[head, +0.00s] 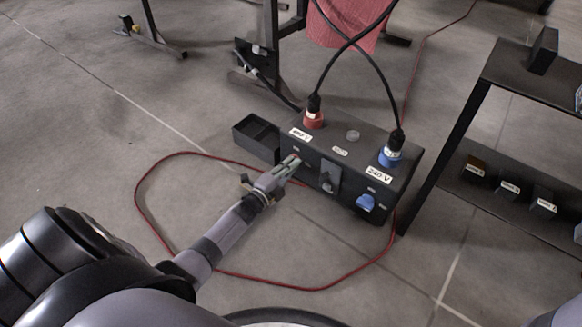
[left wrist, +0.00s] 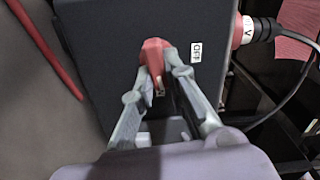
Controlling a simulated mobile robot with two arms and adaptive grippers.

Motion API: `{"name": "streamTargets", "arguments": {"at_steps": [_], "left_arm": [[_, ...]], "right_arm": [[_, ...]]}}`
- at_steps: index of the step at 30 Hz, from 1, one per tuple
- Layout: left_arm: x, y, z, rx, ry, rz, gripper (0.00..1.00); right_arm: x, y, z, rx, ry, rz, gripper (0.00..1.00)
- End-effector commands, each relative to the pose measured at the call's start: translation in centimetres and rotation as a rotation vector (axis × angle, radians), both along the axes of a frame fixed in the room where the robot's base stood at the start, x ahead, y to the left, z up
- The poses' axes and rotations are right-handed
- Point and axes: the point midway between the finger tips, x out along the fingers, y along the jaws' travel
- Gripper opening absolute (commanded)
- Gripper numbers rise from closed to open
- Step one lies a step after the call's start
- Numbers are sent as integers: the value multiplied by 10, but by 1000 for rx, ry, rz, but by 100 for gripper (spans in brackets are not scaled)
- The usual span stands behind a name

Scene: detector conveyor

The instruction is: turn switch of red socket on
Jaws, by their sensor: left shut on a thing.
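The dark power box (head: 338,137) stands on the floor with a red socket (head: 314,118) and a blue socket (head: 390,155) on top, each with a black plug in it. My left gripper (head: 292,162) reaches the front face of the box below the red socket. In the left wrist view my left gripper (left wrist: 165,80) is shut on the red switch (left wrist: 154,52), whose upper end shows between the fingertips. An OFF label (left wrist: 196,51) is beside the switch. The blue switch (head: 366,202) is on the same front face. My right gripper is not in view.
A black open bin (head: 257,138) sits left of the box. A red cable (head: 137,200) loops over the floor around my left arm. A black shelf (head: 470,185) with small boxes stands at the right. The floor at the left is mostly clear.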

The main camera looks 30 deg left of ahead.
Motion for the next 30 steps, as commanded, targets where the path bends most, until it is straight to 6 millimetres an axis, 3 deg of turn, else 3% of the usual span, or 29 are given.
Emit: {"name": "streamTargets", "arguments": {"at_steps": [12, 27, 28, 30], "left_arm": [[-1, -2, -3, 160, -12, -2, 0], [-1, -1, -3, 178, -12, -2, 0], [-1, -2, -3, 178, -12, -2, 15], [-1, -1, -3, 177, -12, -2, 19]], "right_arm": [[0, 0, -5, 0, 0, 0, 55], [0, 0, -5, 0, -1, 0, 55], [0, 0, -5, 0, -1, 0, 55], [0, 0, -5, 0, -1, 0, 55]]}}
